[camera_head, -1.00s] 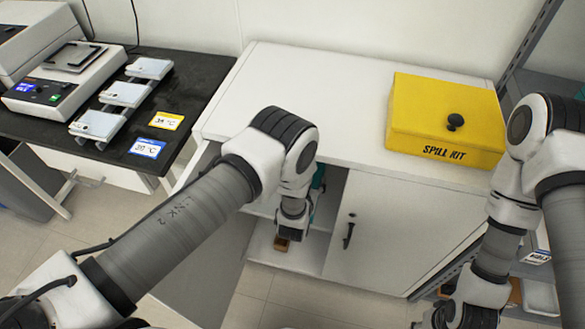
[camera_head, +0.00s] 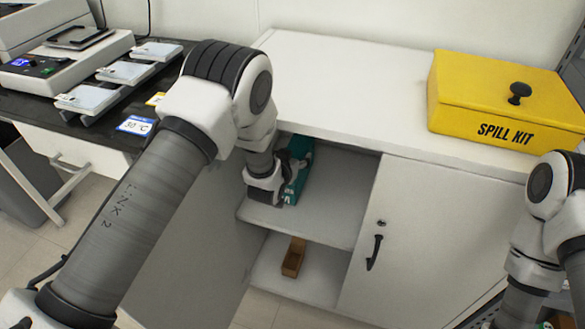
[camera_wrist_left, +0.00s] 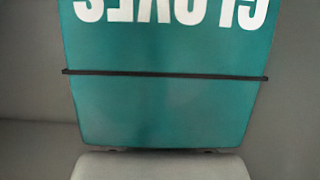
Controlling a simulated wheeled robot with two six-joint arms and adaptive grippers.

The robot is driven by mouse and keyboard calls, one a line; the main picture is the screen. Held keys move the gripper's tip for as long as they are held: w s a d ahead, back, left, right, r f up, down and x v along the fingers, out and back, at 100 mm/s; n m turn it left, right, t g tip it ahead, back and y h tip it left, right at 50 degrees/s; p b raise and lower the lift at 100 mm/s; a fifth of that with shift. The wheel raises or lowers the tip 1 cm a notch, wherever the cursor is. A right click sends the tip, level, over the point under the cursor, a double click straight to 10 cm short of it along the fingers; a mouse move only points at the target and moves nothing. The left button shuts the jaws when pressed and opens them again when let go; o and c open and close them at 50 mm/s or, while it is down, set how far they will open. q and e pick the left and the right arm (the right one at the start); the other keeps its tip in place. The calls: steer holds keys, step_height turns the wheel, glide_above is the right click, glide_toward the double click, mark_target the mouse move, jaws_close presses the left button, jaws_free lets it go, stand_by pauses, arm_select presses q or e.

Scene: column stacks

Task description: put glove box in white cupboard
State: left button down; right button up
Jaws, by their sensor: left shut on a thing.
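The glove box (camera_head: 299,168) is teal and stands at the left side of the upper shelf inside the white cupboard (camera_head: 340,90). My left gripper (camera_head: 279,193) is shut on it at the cupboard's open left half. In the left wrist view the glove box (camera_wrist_left: 165,110) fills the middle, with upside-down white "GLOVES" lettering and a dark band across it. Part of the box is hidden behind my left gripper and wrist. My right arm shows at the right edge, but its gripper is out of frame.
The upper shelf (camera_head: 335,205) is clear right of the box. A small brown box (camera_head: 293,257) sits on the lower shelf. The right cupboard door (camera_head: 435,240) is shut. A yellow spill kit (camera_head: 490,115) stands on top. The black bench (camera_head: 60,125) is at left.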

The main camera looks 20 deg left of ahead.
arm_select(q)
steer(key=f, duration=0.2)
steer(key=f+b, duration=0.1)
steer(key=shift+w+a+f, duration=0.2)
steer(key=shift+a+f, duration=0.05)
steer(key=shift+f, duration=0.1)
steer(key=shift+r, duration=0.1)
steer(key=shift+c, duration=0.9)
jaws_free()
steer(key=p+v, duration=0.2)
steer(key=v, duration=1)
